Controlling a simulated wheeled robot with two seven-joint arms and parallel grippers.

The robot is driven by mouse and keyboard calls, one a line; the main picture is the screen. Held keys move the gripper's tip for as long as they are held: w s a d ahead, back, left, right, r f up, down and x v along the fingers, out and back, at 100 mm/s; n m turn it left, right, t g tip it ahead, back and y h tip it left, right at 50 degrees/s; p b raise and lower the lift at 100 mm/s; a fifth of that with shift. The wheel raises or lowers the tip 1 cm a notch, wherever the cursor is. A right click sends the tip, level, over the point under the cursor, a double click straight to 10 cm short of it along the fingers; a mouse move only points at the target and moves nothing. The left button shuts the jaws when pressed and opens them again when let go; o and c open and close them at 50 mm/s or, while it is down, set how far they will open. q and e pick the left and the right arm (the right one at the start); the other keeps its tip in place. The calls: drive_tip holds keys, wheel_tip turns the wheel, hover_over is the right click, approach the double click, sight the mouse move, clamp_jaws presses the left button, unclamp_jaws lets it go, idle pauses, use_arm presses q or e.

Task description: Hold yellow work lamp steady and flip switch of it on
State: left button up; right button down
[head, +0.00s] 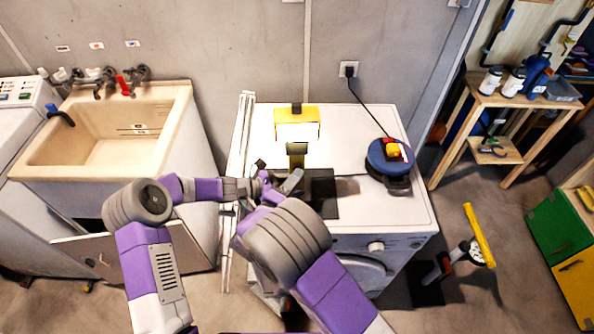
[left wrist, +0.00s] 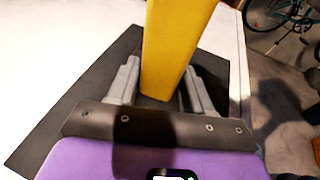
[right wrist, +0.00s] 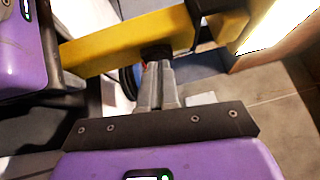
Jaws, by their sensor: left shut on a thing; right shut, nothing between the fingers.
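The yellow work lamp (head: 297,113) stands upright on the white washing machine, its front panel glowing bright white. Its black base plate (head: 323,195) lies flat on the machine top. My left gripper (left wrist: 160,82) is shut around the lower part of the yellow post (left wrist: 175,40). My right gripper (right wrist: 158,68) is shut and empty. Its fingertips are at a small dark part on the yellow post (right wrist: 110,50), probably the switch; whether they touch it I cannot tell. The bright lamp panel (right wrist: 275,22) also shows in the right wrist view. In the head view my arms partly hide the lower post.
A blue cable reel (head: 388,160) sits right of the lamp on the washing machine (head: 395,215), its cord plugged into the wall socket (head: 349,70). A beige sink (head: 50,140) is at left. A wooden shelf (head: 480,95) with bottles stands at right.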

use_arm(q)
drive_tip(key=shift+s+a+f, duration=0.1)
drive_tip(key=shift+a+f, duration=0.05)
drive_tip(key=shift+f, duration=0.25)
use_arm(e)
drive_tip(key=shift+s+r, duration=0.25)
drive_tip(key=shift+s, duration=0.5)
